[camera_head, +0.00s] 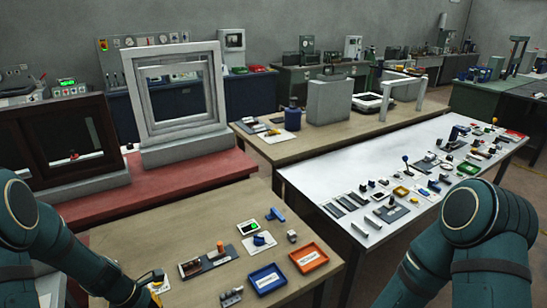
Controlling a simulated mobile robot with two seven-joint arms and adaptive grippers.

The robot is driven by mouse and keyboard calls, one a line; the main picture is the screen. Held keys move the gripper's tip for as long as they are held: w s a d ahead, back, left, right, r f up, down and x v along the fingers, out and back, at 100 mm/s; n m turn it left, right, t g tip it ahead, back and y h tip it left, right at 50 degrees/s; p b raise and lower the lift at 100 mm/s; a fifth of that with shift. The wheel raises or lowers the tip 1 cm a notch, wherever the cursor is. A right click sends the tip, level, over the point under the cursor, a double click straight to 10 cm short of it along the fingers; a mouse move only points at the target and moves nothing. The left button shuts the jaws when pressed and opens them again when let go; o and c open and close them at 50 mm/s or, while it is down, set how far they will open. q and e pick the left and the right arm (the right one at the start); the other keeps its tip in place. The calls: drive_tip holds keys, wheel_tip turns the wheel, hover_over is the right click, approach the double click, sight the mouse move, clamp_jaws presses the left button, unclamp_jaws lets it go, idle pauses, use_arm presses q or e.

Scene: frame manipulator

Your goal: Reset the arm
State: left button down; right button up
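My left arm (62,243) comes in from the left and slopes down to the bottom edge at the near left corner of the wooden table. Its gripper does not show clearly. A small dark and yellow piece (157,284) lies at the arm's lower end, and I cannot tell what it is. My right arm (476,222) shows as a bent joint at the lower right, in front of the white table. Its lower link runs out of the bottom edge, and its gripper is out of view.
The near wooden table (195,235) carries a blue tray (267,279), a red-orange tray (309,257) and small devices. The white table (330,178) holds many small parts. A grey frame (176,100) and a dark frame (62,142) stand on the red bench (160,190).

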use_arm(q)
drive_tip(key=s+d+f+m+b, duration=0.3)
drive_tip(key=s+d+f+m, duration=0.2)
drive_tip(key=d+m, duration=0.5)
drive_tip(key=s+d+f+m+b, duration=0.3)
drive_tip(key=s+d+f+m, duration=0.2)
drive_tip(key=d+f+m, duration=0.4)
drive_tip(key=shift+d+f+m+b, duration=0.15)
drive_tip(key=shift+d+m+b, duration=0.2)
drive_tip(key=shift+d+m, duration=0.35)
use_arm(e)
wheel_tip(320, 180, down, 7)
drive_tip(key=shift+s+a+f, duration=0.15)
drive_tip(key=shift+s+a, duration=0.05)
drive_tip(key=shift+s, duration=0.15)
